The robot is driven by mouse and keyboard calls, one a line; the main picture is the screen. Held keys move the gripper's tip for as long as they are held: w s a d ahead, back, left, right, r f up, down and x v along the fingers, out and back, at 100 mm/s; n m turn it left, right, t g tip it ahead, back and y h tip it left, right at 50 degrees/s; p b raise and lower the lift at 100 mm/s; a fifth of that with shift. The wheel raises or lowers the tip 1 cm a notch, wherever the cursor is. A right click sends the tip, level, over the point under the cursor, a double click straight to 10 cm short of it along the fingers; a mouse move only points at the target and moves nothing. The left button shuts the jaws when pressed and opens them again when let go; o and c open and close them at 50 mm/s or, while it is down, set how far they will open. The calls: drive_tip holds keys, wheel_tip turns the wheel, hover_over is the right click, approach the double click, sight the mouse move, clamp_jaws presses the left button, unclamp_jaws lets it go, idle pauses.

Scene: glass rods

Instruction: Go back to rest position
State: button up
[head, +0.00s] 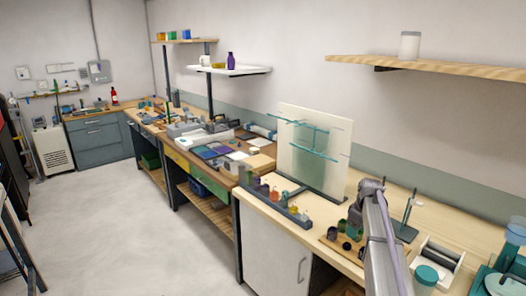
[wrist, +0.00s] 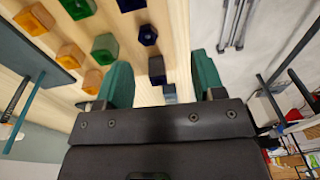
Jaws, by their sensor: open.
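My gripper (wrist: 163,82) shows in the wrist view with its two green fingers spread apart and nothing held between them. Beyond the fingers are the pale wooden bench top and its edge. In the head view my grey arm (head: 380,235) reaches up from the lower right over the bench; its fingertips cannot be made out there. Teal glass rods (head: 308,126) lie across the front of an upright pale panel (head: 332,125), apart from my arm. A teal rod (wrist: 24,112) also shows at the left of the wrist view.
A row of small coloured pots (head: 275,195) stands along the bench left of my arm. Orange, green and dark blue pieces (wrist: 104,48) show in the wrist view. A thin metal stand (head: 407,212) is close right of my arm. A wooden shelf (head: 440,68) hangs above.

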drive_tip(key=s+a+m, duration=0.3)
drive_tip(key=s+a, duration=0.8)
drive_tip(key=s, duration=0.4)
drive_tip(key=s+a+m+h, duration=0.1)
drive_tip(key=s+a+m, duration=0.3)
drive_tip(key=s+a, duration=0.8)
drive_tip(key=s, duration=0.3)
drive_tip(key=shift+a, duration=0.15)
drive_tip(key=shift+w, duration=0.1)
